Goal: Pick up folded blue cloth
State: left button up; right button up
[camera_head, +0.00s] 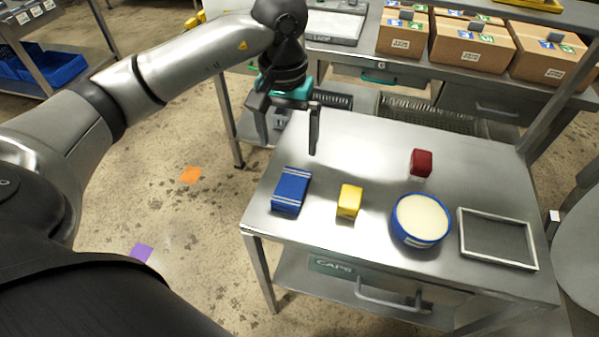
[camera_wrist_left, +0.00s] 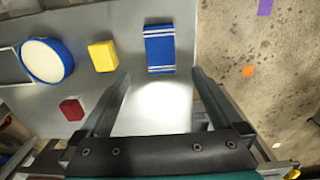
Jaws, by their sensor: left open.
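The folded blue cloth (camera_head: 291,191) with white stripes lies flat at the left side of the metal table in the head view. It also shows in the left wrist view (camera_wrist_left: 160,50), ahead of the fingertips and roughly between their lines. My left gripper (camera_head: 288,147) is open and empty above the table's back left, behind the cloth and apart from it. Its two fingers show in the wrist view (camera_wrist_left: 160,82). My right gripper is not in either view.
On the table (camera_head: 375,150) are a yellow block (camera_head: 349,201), a red block (camera_head: 421,163), a round blue-rimmed container (camera_head: 420,220) and a shallow grey tray (camera_head: 497,240). Cardboard boxes (camera_head: 470,45) stand on the shelf behind. Bare table lies around the cloth.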

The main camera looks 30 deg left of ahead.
pick_arm(q)
jog(key=b, duration=0.1)
send_over(291, 186)
jog(key=f, duration=0.6)
jog(key=s+f, duration=0.1)
jog(key=f, duration=0.2)
jog(key=shift+w+f+b, duration=0.25)
jog(key=shift+f, duration=1.3)
jog(key=shift+w+f+b, duration=0.2)
jog(key=shift+f, duration=1.3)
jog(key=c, duration=1.2)
